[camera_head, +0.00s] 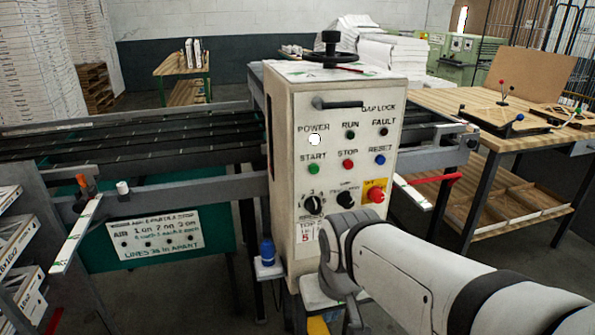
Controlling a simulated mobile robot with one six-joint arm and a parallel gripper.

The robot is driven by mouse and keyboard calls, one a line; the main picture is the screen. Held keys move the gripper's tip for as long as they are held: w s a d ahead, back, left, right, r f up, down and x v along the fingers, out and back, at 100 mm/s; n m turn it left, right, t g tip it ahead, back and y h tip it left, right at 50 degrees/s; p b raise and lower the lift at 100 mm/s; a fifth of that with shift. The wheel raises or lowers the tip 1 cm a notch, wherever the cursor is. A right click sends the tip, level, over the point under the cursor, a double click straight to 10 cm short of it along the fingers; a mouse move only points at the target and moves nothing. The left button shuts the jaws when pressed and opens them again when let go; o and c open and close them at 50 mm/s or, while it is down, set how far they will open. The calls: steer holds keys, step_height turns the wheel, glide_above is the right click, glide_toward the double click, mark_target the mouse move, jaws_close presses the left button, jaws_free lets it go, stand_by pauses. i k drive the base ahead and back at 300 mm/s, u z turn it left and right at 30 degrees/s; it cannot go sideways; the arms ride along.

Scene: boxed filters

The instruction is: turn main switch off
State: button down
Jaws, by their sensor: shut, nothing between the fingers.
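The cream control cabinet (287,165) stands upright in the middle. Its white POWER lamp (314,140) looks lit. Low on its front are a black rotary knob (313,205), a second black rotary knob (347,198), and a red knob on a yellow plate (376,194). I cannot read which of these is the main switch. My arm comes in from the lower right and its wrist stands before the cabinet's lower front, hiding part of it. My gripper's fingers do not show.
Green START (313,169), red STOP (348,164) and blue RESET (380,160) buttons sit above the knobs. A black handle (338,103) juts out higher up. A conveyor (170,140) runs left, and a wooden workbench (470,110) stands right.

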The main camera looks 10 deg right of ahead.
mark_target(376, 195)
steer(key=u, duration=0.05)
steer(key=k, duration=1)
steer(key=z, duration=0.45)
steer(key=i, duration=0.85)
steer(key=z, duration=0.1)
